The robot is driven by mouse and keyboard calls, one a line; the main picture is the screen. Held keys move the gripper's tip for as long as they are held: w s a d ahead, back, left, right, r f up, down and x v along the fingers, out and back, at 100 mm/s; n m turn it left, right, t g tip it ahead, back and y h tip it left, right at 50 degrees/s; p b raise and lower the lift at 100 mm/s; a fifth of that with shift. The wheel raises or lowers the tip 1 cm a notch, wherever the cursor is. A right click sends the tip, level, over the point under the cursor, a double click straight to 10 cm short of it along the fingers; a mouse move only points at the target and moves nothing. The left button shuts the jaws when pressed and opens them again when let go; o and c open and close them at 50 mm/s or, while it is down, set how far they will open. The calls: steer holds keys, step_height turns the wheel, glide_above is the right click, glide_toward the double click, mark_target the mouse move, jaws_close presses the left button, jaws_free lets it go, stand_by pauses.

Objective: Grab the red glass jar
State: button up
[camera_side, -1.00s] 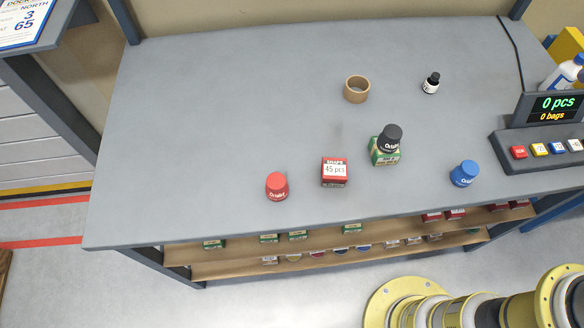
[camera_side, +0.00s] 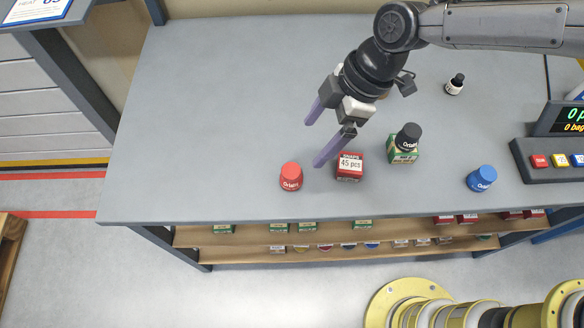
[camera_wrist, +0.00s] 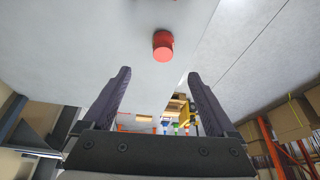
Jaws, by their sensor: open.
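The red glass jar (camera_side: 291,177) stands upright on the grey table, near its front edge, left of a red box. In the wrist view the red jar (camera_wrist: 163,45) shows ahead of the fingers, slightly right of the middle, with nothing between them. My gripper (camera_side: 312,143) is open and empty, above the table and up and to the right of the jar in the side view. It is apart from the jar. Its two fingers (camera_wrist: 160,80) are spread wide in the wrist view.
A red snaps box (camera_side: 349,167) stands just right of the jar. A small black-capped bottle (camera_side: 455,85) stands farther back. The table's left side is clear.

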mark_target(293, 170)
steer(key=x, duration=0.7)
steer(key=shift+f, duration=0.35)
steer(key=shift+s+x, duration=0.15)
steer(key=shift+x, duration=1.2)
steer(key=shift+s+x, duration=0.15)
steer(key=shift+x, duration=1.25)
steer(key=shift+d, duration=0.1)
jaws_close()
steer(key=shift+r, duration=0.1)
